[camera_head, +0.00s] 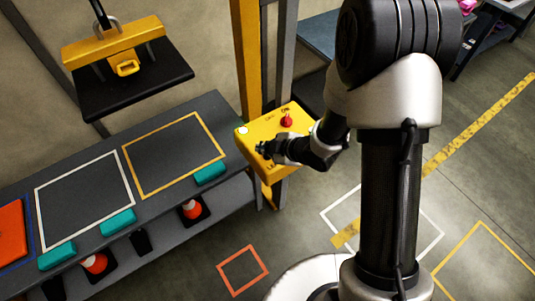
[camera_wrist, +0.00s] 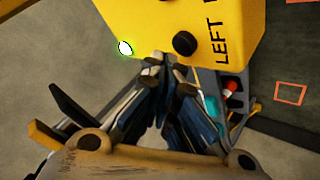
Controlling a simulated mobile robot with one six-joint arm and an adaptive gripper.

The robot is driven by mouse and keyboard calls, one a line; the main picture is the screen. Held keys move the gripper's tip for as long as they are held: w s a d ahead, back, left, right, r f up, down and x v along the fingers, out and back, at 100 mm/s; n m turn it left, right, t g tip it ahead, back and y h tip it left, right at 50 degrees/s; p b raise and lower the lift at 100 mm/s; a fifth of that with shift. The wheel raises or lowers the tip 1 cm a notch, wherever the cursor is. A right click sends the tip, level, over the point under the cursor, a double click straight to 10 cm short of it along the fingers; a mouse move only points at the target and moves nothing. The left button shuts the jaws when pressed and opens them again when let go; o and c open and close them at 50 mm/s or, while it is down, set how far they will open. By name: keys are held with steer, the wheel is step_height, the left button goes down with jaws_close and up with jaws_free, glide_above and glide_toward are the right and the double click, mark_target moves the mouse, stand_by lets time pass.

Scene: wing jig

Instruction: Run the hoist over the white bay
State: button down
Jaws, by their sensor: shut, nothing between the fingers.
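The hoist's yellow beam (camera_head: 115,42) carries a black plate (camera_head: 135,82) and hangs above the grey bench. In the picture it is up from the white and yellow outlines; which bay it is over I cannot tell exactly. The white bay (camera_head: 37,205) is an empty white-outlined rectangle on the bench. A yellow control box (camera_head: 268,128) has a red button (camera_head: 286,121) on top. In the wrist view its face shows a black button (camera_wrist: 185,44) beside the word LEFT. My gripper (camera_head: 262,149) is shut and empty at the box, its fingertips (camera_wrist: 168,76) close to that button; contact is unclear.
The yellow-outlined bay (camera_head: 132,172) is empty, right of the white one. An orange panel (camera_head: 12,232) lies in the blue-outlined bay at far left. Teal blocks (camera_head: 118,222) line the bench's front edge. A yellow post (camera_head: 247,60) stands behind the box. A lamp (camera_wrist: 125,47) glows green-white.

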steer(key=shift+f+b, duration=0.45)
steer(key=shift+b, duration=0.1)
